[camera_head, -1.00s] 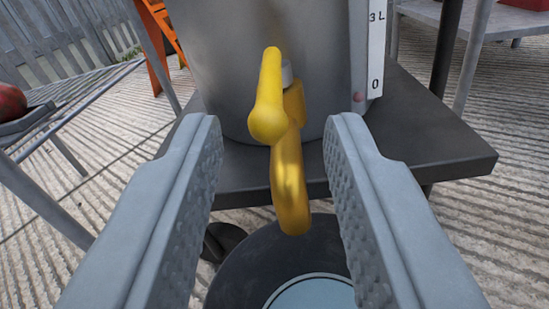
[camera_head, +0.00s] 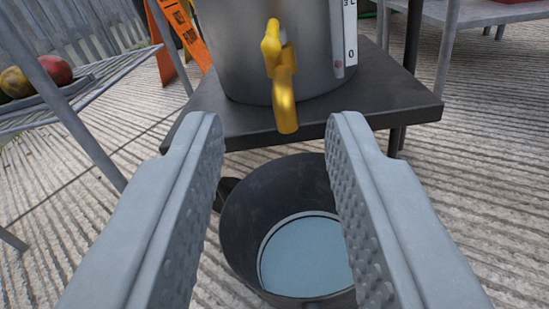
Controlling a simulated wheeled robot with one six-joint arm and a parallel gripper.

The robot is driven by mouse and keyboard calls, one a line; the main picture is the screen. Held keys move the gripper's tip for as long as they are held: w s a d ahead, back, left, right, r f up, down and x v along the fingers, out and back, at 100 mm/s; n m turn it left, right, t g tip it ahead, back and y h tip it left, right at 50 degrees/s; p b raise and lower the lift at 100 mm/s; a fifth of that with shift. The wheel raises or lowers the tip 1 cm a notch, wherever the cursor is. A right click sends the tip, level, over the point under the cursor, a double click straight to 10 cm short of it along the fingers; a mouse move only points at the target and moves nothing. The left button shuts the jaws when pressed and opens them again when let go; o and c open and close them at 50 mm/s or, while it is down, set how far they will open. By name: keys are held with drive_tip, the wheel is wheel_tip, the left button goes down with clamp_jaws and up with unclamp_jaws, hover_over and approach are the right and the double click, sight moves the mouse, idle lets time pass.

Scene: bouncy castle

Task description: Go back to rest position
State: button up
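My gripper (camera_head: 275,125) is open and empty, with its two grey textured fingers wide apart. Ahead of it, a metal tank (camera_head: 235,50) with a yellow tap (camera_head: 283,80) stands on a dark stand (camera_head: 415,105). The tap's spout points down, and no stream shows from it. Below the tap, a dark bucket (camera_head: 235,215) holds pale blue liquid (camera_head: 305,255). My right finger hides part of the bucket. My fingers touch neither the tap nor the tank.
A metal rack (camera_head: 75,120) with round fruit (camera_head: 54,70) is at the left. An orange sign (camera_head: 185,30) stands behind it. Another metal table (camera_head: 490,14) is at the upper right. Ridged concrete ground (camera_head: 480,180) is open at the right.

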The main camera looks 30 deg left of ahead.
drive_tip(key=w+r+n+h, duration=0.1)
drive_tip(key=w+r, duration=0.3)
drive_tip(key=r, duration=0.8)
drive_tip(key=w+r+n+h, duration=0.1)
drive_tip(key=w+r, duration=0.2)
drive_tip(key=r, duration=0.9)
drive_tip(key=s+a+r+h, duration=0.1)
drive_tip(key=s+r, duration=0.1)
drive_tip(key=r, duration=1.1)
drive_tip(key=s+a+r+h, duration=0.1)
drive_tip(key=s+r, duration=0.1)
drive_tip(key=r, duration=1)
drive_tip(key=s+a+r+m+h, duration=0.2)
drive_tip(key=s+a+r, duration=0.1)
drive_tip(key=s+r, duration=1.45)
drive_tip(key=s+a+r, duration=0.1)
drive_tip(key=s+r, duration=0.4)
drive_tip(key=s, duration=0.6)
drive_tip(key=s+a+r+m, duration=0.1)
drive_tip(key=s+r, duration=0.4)
drive_tip(key=s, duration=0.5)
drive_tip(key=shift+s+a+r+m, duration=0.3)
drive_tip(key=shift+s+a+r, duration=0.05)
drive_tip(key=shift+r, duration=0.05)
